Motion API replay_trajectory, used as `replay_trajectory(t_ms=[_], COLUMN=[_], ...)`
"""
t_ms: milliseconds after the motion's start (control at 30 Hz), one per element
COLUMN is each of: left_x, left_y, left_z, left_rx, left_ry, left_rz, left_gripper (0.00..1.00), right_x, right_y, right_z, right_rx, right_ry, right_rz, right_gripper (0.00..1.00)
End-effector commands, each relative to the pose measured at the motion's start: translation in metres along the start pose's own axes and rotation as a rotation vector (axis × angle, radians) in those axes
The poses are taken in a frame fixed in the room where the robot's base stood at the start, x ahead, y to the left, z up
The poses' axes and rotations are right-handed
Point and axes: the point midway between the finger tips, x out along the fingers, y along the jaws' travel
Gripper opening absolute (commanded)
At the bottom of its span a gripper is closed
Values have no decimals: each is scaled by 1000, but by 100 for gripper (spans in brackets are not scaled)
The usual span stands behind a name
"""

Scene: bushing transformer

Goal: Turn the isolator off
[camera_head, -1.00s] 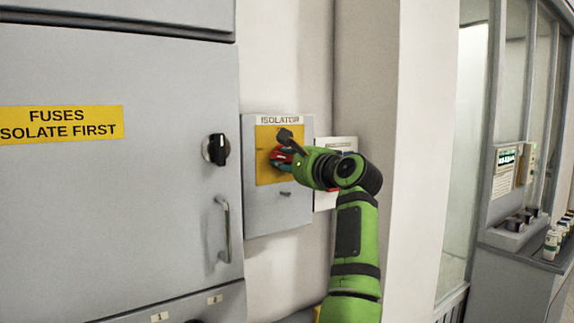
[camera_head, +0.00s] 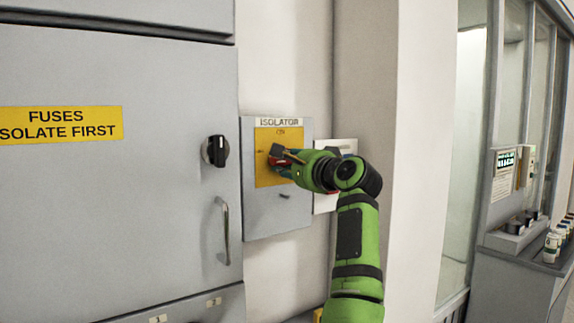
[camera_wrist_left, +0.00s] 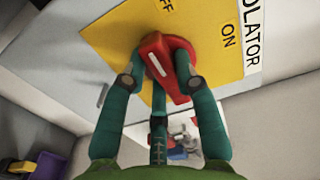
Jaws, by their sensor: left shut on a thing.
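The isolator is a grey box (camera_head: 285,219) on the wall with a yellow plate (camera_head: 262,178) and a red handle (camera_head: 273,162). In the left wrist view the red handle (camera_wrist_left: 166,68) carries a white line, and the yellow plate (camera_wrist_left: 95,32) shows OFF at the top and ON to the right. My left gripper (camera_head: 288,161) is shut on the red handle; its green fingers (camera_wrist_left: 160,72) stand around the handle in the wrist view. In the head view it hides much of the handle. The right gripper is not in view.
A grey cabinet (camera_head: 100,220) with a black knob (camera_head: 215,151) and a bar handle (camera_head: 224,230) stands left of the isolator. A white notice (camera_head: 325,204) hangs behind my arm. A wall corner (camera_head: 415,150) is close on the right.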

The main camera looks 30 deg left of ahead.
Motion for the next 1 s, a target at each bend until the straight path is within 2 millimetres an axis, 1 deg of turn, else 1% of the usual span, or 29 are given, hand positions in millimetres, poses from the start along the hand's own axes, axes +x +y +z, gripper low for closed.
replay_trajectory(t_ms=[33,67,100,133,433,567,667,833,1000], left_x=[0,0,0,0,0,-8,-24,-62,-91], left_y=[0,0,0,0,0,0,0,1,0], left_z=[0,0,0,0,0,0,-1,-1,0], left_rx=[-4,-5,-4,-4,-2,-2,-3,-3,-1], left_ry=[-1,-1,-1,-1,0,1,3,5,-1], left_rz=[2,2,2,2,1,0,0,2,-2], left_gripper=[0,34,50,54,54,54,54,54,54], right_x=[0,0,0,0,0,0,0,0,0], right_y=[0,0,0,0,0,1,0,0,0], right_z=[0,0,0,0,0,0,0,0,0], right_rx=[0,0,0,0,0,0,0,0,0], right_ry=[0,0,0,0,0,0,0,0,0], right_rz=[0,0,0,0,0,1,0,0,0], right_gripper=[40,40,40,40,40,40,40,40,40])
